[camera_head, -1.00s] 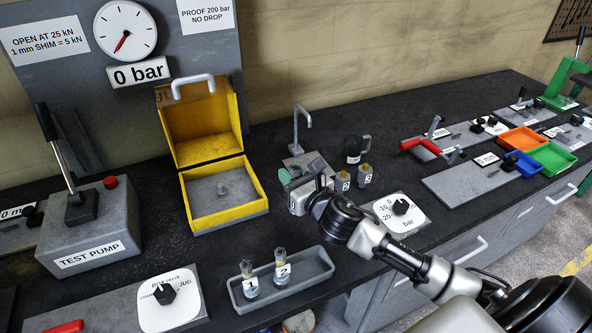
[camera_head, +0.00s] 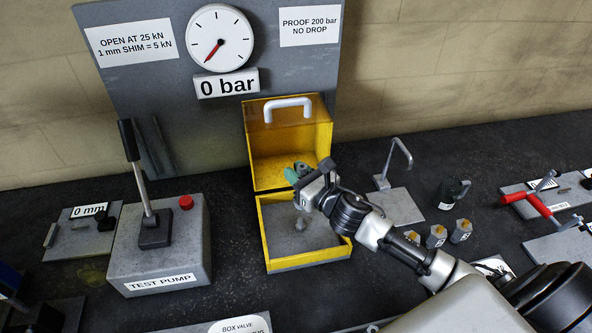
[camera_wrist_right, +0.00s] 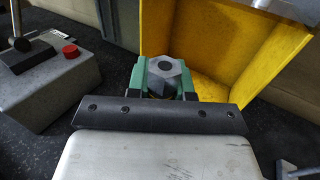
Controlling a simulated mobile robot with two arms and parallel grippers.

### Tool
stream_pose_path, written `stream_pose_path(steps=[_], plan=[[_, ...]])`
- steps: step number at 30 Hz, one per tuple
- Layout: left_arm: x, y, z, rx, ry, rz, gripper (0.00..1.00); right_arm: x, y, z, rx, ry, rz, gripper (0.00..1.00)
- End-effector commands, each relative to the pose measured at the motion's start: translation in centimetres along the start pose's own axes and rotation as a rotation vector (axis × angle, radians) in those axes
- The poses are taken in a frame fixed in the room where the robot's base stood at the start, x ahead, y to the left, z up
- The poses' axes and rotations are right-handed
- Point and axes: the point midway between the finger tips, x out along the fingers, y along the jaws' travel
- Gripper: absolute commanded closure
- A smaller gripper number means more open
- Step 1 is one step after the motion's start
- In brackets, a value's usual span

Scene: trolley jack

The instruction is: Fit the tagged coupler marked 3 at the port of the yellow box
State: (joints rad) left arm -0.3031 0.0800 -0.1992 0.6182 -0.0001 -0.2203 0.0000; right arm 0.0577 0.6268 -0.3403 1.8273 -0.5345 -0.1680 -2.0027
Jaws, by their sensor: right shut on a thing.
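The yellow box (camera_head: 262,240) stands open behind the bench middle, its lid raised. My right gripper (camera_head: 303,174) is over the box, in front of the raised lid, above and apart from the fitting. It is shut on a grey hex-headed coupler (camera_wrist_right: 165,70), seen between green jaws in the right wrist view. No tag shows on the held coupler, so I cannot read its number. My left gripper is not in view.
The test pump (camera_head: 160,250) with its lever stands left of the box. The gauge (camera_head: 219,39) behind reads 0 bar. A hooked stand (camera_head: 398,165), a dark mug-like item (camera_head: 453,193) and several small tagged pieces (camera_head: 461,231) are to the right.

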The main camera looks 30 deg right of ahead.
Motion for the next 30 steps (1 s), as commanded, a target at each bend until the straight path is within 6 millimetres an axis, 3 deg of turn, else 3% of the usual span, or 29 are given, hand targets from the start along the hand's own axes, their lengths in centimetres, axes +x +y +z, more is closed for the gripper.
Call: stream_pose_path(steps=[7, 24, 30], plan=[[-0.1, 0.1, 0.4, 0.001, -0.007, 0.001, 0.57, 0.0, 0.0, 0.1, -0.001, -0.002, 0.0, 1.0], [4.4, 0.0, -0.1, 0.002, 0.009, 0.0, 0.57, 0.0, 0.0, -4.9, 0.0, -0.002, 0.0, 1.0], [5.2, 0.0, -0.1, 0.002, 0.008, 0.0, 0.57, 0.0, 0.0, -5.7, 0.0, -0.002, 0.0, 1.0]])
